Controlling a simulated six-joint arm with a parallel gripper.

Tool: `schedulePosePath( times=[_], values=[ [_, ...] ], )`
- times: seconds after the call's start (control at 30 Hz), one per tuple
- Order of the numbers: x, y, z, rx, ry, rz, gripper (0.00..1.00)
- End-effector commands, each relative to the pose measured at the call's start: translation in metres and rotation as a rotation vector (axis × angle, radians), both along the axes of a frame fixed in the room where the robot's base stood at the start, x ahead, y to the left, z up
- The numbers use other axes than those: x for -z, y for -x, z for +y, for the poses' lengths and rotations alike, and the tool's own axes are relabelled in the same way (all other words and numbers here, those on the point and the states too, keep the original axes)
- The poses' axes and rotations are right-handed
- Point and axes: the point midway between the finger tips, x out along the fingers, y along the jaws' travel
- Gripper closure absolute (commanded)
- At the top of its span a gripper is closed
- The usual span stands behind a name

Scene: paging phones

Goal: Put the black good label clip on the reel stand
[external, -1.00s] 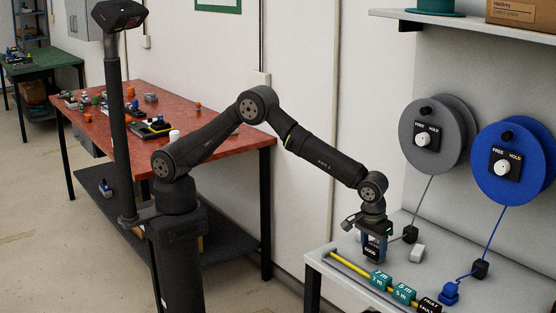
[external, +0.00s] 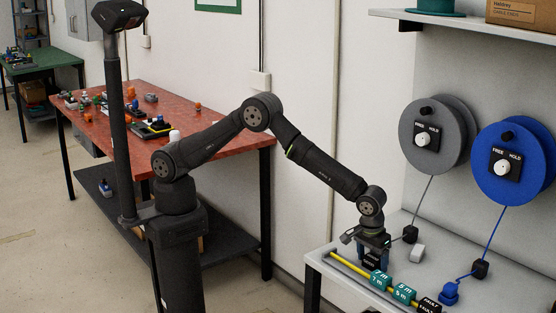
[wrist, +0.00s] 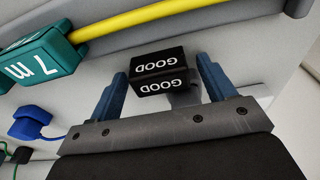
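The black GOOD label clip (external: 370,262) is at the grey bench's left part, close behind the yellow bar. In the wrist view the clip (wrist: 158,72) shows two black faces lettered GOOD. My gripper (external: 373,254) points down over it. In the wrist view my gripper (wrist: 162,70) has its blue fingers on either side of the clip, with a visible gap at each side. Whether the clip touches the bench is unclear. A grey reel (external: 434,133) and a blue reel (external: 515,163) stand at the bench's back; which part is the reel stand is unclear.
The yellow bar (external: 345,262) carries teal 7 m (external: 380,281) and 5 m (external: 403,294) clips and a black FAULT clip (external: 429,305). A white block (external: 417,253), dark blocks on the reel cords and a blue piece (external: 449,292) sit right of my gripper.

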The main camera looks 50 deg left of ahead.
Motion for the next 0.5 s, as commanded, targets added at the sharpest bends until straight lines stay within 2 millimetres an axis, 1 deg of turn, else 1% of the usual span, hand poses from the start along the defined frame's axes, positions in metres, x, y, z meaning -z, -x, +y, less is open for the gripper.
schedulePosePath(
  times=[0.17,0.27,0.37,0.5],
  values=[
    [-0.003,0.0,0.0,0.0,0.001,0.0,0.24],
    [-0.013,0.001,-0.001,0.0,0.002,-0.001,0.24],
    [-0.032,0.004,-0.001,0.0,0.003,-0.001,0.24],
    [-0.063,0.009,-0.001,0.001,0.002,-0.001,0.24]
  ],
)
